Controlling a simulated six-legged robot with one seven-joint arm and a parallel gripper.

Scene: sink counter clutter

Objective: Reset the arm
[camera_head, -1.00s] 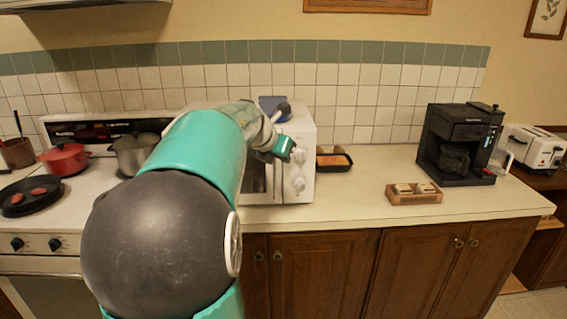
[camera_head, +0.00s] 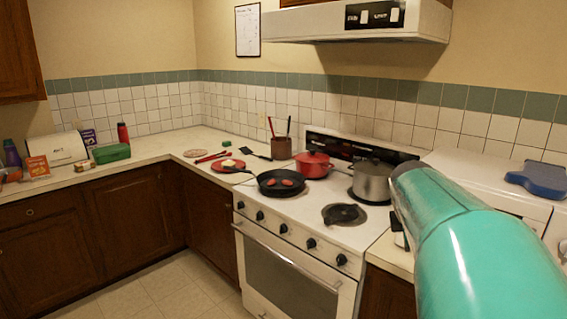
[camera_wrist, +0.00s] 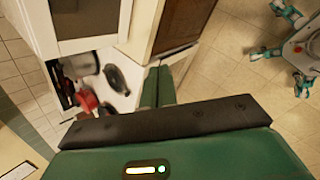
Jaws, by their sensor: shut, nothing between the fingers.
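My gripper (camera_wrist: 158,86) shows in the wrist view with its two green fingers together and nothing between them. It hangs in free air, with the stove and floor tiles seen beyond it. In the head view my teal arm fills the lower right and hides my gripper. The task names no other object.
The white stove (camera_head: 288,262) bears a black pan (camera_head: 268,190), a red pot (camera_head: 313,162) and a steel pot (camera_head: 372,184). The left counter holds a green box (camera_head: 111,153) and a red plate (camera_head: 226,166). The floor (camera_head: 165,285) ahead is clear.

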